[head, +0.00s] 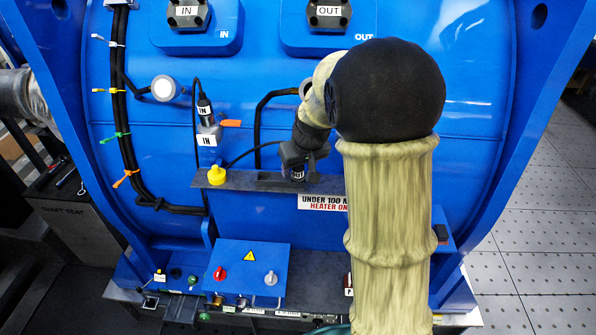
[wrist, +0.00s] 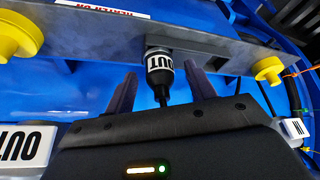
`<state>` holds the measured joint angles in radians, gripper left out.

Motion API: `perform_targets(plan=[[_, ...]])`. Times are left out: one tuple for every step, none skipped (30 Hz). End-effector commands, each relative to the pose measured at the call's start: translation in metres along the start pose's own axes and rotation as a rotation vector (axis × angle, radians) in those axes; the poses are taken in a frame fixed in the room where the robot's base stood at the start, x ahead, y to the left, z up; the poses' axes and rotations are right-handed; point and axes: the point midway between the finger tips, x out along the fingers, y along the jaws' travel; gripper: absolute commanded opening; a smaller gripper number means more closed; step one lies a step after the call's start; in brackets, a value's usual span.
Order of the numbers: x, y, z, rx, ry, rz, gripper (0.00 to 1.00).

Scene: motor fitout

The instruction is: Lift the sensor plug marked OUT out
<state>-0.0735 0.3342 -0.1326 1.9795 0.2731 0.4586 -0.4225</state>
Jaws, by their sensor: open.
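The sensor plug marked OUT (wrist: 160,66) is a dark cylinder with a white label and a cable at one end, seen in the wrist view at the grey rail (wrist: 100,42). In the head view its dark body (head: 297,173) shows just below my gripper, partly hidden. My gripper (wrist: 161,90) is open, with one finger on each side of the plug and a visible gap on both sides. In the head view my gripper (head: 297,160) is at the rail, and my arm covers much of the right side.
The IN plug (head: 204,107) stands in its block with an orange lever (head: 230,123). A yellow cap (head: 216,174) sits on the rail's left end; two yellow knobs (wrist: 20,37) (wrist: 268,70) flank the plug in the wrist view. A control box (head: 248,272) stands below.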

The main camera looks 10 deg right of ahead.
Motion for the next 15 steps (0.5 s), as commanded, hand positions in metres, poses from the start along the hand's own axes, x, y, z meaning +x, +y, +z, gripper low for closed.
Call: perform_targets(plan=[[-0.0002,0.0000,-0.0001,0.000,0.000,0.000,0.49],[-0.0002,0.0000,-0.0001,0.000,0.000,0.000,0.43],[-0.0002,0.0000,-0.0001,0.000,0.000,0.000,0.35],[-0.0002,0.0000,-0.0001,0.000,0.000,0.000,0.30],[-0.0002,0.0000,-0.0001,0.000,0.000,0.000,0.24],[-0.0002,0.0000,-0.0001,0.000,0.000,0.000,0.16],[-0.0002,0.0000,-0.0001,0.000,0.000,0.000,0.10],[-0.0002,0.0000,-0.0001,0.000,0.000,0.000,0.06],[-0.0003,0.0000,-0.0002,0.000,0.000,0.000,0.06],[-0.0003,0.0000,-0.0002,0.000,0.000,0.000,0.06],[-0.0003,0.0000,-0.0002,0.000,0.000,0.000,0.06],[-0.0003,0.0000,-0.0002,0.000,0.000,0.000,0.06],[-0.0003,0.0000,-0.0002,0.000,0.000,0.000,0.06],[-0.0004,0.0000,-0.0002,0.000,0.000,0.000,0.06],[-0.0007,0.0000,-0.0005,0.000,0.001,0.000,0.06]])
